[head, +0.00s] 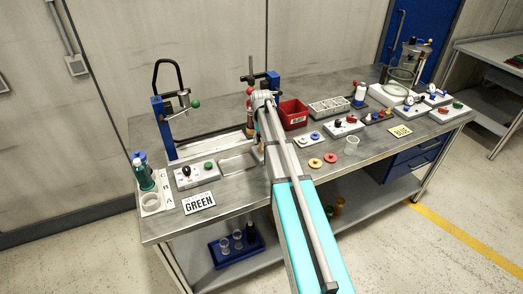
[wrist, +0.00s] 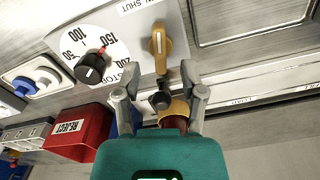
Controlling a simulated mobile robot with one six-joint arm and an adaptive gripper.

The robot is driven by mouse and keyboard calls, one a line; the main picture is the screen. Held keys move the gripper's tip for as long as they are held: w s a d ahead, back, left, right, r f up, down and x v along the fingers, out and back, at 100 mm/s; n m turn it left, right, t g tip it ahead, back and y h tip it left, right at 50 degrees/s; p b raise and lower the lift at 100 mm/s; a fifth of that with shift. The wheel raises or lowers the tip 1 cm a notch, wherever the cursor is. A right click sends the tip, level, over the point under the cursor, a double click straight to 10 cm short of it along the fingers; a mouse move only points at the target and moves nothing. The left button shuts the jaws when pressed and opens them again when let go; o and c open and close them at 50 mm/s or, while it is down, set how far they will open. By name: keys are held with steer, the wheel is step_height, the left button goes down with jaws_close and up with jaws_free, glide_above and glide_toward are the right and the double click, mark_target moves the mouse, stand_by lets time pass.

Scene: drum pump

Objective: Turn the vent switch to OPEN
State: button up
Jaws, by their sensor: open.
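The orange switch handle (wrist: 158,45) stands on a light panel at the top middle of the wrist view. A label strip beside it reads "SHUT", with the word before it cut off by the frame edge. The handle lies nearly up and down in the picture. My gripper (wrist: 160,93) is open, its two fingers below the handle and apart from it. A dark round knob (wrist: 159,101) and a yellow cup-like part (wrist: 176,113) show between the fingers; I cannot tell how far below they lie. In the head view my arm covers the switch.
A white dial with a black knob (wrist: 90,69) lies left of the switch. A red REJECT bin (wrist: 80,132) stands lower left; the head view shows it too (head: 293,113). A blue-posted frame (head: 163,125) stands left of my arm. Several panels and small parts fill the right.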

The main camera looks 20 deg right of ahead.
mark_target(261, 146)
steer(key=shift+f+b, duration=1.55)
steer(key=shift+f, duration=0.35)
steer(key=shift+c, duration=0.3)
jaws_close()
